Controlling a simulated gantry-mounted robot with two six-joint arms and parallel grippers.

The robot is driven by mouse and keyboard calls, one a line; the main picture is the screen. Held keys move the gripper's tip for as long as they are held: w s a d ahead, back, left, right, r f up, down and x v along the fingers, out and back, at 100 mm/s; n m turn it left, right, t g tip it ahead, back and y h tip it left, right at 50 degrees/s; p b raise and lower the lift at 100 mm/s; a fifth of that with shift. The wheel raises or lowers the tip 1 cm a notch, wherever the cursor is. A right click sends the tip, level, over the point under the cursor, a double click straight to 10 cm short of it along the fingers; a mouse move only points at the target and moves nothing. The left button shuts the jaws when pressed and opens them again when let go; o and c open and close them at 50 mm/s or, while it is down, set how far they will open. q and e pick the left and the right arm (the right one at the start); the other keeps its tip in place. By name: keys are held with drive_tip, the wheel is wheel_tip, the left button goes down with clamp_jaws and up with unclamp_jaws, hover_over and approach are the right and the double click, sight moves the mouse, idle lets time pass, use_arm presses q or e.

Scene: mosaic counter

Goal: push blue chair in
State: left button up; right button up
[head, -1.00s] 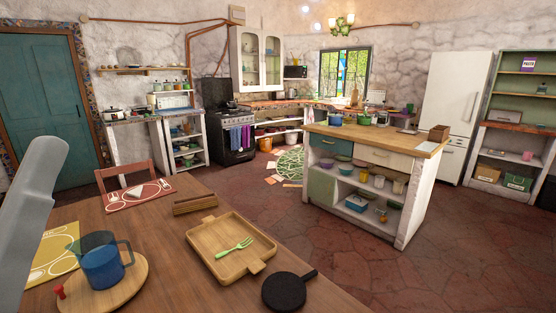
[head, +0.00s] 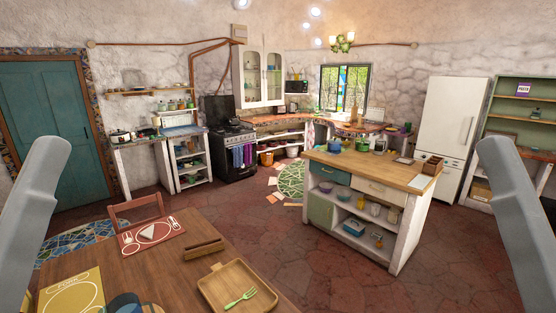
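No blue chair shows in the head view. One chair is visible, a reddish-brown wooden one (head: 137,209) at the far side of the wooden dining table (head: 190,280), with its backrest rising above the table edge. A grey link of my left arm stands at the left edge and a grey link of my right arm at the right edge. Neither gripper shows its fingers in the picture.
The table carries a red placemat (head: 152,234), a yellow placemat (head: 72,296), a wooden holder (head: 205,248) and a wooden tray (head: 213,299) with a green fork (head: 240,298). A kitchen island (head: 402,226) stands beyond on the right. The red stone floor (head: 340,282) between is clear.

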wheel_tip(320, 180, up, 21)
drive_tip(key=p, duration=1.7)
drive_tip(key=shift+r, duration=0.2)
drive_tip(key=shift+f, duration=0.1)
